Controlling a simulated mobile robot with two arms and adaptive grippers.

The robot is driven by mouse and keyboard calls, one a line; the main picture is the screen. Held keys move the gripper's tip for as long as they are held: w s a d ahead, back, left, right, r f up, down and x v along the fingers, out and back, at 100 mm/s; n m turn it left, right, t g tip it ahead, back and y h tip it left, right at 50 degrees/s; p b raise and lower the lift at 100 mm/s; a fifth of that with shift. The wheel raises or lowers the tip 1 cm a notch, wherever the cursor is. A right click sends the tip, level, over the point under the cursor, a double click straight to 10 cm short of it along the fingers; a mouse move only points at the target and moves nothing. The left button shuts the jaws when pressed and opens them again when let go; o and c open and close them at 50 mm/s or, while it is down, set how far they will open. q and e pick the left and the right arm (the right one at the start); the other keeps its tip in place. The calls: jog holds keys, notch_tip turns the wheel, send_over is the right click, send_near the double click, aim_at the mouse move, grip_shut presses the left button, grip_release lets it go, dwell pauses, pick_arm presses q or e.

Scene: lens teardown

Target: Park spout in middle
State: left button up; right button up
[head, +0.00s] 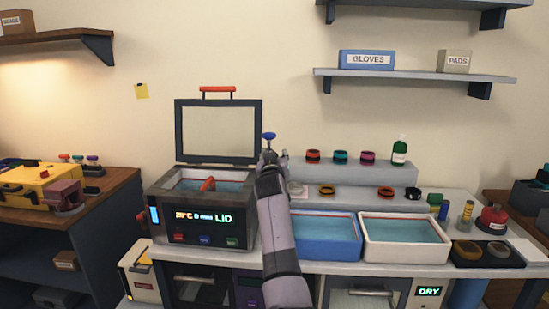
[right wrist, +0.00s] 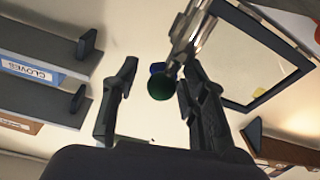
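My right gripper (head: 270,158) is raised between the ultrasonic bath's open lid and the tiered shelf, left of the blue basin (head: 330,254). A blue knob (head: 269,136) shows just above its tip. In the right wrist view the fingers (right wrist: 158,72) are apart. A chrome tube (right wrist: 192,35), which looks like the spout, comes in from the top and ends near the right-hand finger. A dark green ball (right wrist: 161,88) with some blue behind it appears between the fingers. I cannot tell whether either finger touches these. The spout's base is hidden behind my arm in the head view. My left gripper is out of view.
The bath (head: 200,232) stands at left with its lid (head: 218,101) raised. A white basin (head: 405,253) sits right of the blue one. Colored rings (head: 340,157) and a green bottle (head: 400,150) stand on the tier behind. Wall shelves hang above right.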

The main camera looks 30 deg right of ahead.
jog(key=shift+a, duration=0.2)
jog(key=v, duration=1.2)
jog(key=shift+d, duration=0.1)
jog(key=shift+c, duration=0.3)
